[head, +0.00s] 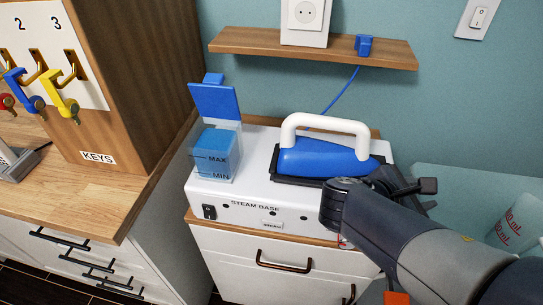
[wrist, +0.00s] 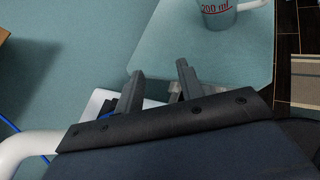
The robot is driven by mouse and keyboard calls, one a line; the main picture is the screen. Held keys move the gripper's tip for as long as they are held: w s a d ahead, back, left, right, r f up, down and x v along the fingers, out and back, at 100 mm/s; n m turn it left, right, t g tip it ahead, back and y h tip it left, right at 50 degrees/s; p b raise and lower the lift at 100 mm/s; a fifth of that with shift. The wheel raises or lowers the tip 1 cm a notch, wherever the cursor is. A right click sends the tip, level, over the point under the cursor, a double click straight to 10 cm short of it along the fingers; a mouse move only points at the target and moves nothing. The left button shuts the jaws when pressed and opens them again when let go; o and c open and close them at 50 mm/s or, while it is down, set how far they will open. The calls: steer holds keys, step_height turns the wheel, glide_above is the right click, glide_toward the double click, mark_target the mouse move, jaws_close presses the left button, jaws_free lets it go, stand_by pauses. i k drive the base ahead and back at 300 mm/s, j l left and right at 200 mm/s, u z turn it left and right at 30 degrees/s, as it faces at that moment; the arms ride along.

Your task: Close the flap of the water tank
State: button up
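The water tank (head: 216,155) is a translucent box with blue water and MAX and MIN marks, on the left of the white steam base (head: 255,215). Its blue flap (head: 214,101) stands raised above the tank's top, open, with a small blue tab at its upper edge. My gripper (wrist: 160,70) shows two dark fingers apart with nothing between them in the wrist view. In the head view my gripper (head: 415,186) is over the right end of the base, right of the iron and well away from the flap; its fingertips are partly hidden there.
A blue iron (head: 325,158) with a white handle rests on the base between my gripper and the tank. A wooden shelf (head: 310,47) is above. The key cabinet (head: 85,120) stands left. A measuring cup (head: 515,226) is at right, also in the wrist view (wrist: 230,14).

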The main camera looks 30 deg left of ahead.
mark_target(212, 100)
steer(key=u, duration=1.7)
